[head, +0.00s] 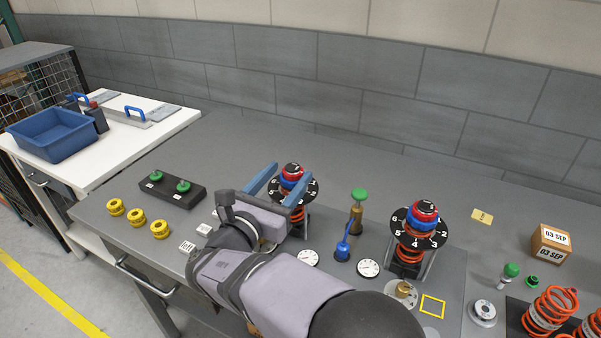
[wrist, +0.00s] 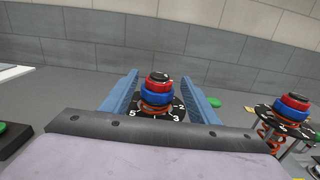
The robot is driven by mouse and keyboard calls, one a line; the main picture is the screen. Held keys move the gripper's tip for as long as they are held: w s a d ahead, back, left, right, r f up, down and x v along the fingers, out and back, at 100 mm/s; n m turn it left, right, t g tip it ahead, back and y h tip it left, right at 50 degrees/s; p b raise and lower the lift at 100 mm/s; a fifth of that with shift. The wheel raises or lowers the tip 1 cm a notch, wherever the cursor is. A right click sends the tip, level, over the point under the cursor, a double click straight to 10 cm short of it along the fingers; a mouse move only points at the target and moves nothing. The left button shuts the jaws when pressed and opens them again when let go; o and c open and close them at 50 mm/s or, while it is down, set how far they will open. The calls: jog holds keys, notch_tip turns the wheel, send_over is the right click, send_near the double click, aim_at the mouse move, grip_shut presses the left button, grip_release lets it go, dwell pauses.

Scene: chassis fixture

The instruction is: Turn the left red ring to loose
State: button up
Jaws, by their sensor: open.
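The left red ring (head: 292,172) sits above a blue ring (head: 290,183) on the left post, with a black numbered dial plate below. In the wrist view the red ring (wrist: 158,83) and blue ring (wrist: 156,97) stand between the two blue fingers. My gripper (head: 271,182) is open, one finger on each side of the rings, with visible gaps in the wrist view. A black cap tops the red ring. The lower spring of this post is partly hidden behind my gripper in the head view.
A similar right post has its own red ring (head: 425,208) and numbered plate. A green-topped brass part (head: 357,208) and a blue part (head: 343,245) stand between the posts. Yellow rings (head: 137,217) and a black block (head: 170,190) are at left. The bench behind is clear.

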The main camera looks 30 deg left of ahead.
aim_at(296, 166)
jog(key=shift+w+f, duration=0.1)
jog(key=shift+w+p, duration=1)
jog(key=shift+w, duration=2.65)
jog(key=shift+c, duration=0.3)
jog(key=c, duration=1)
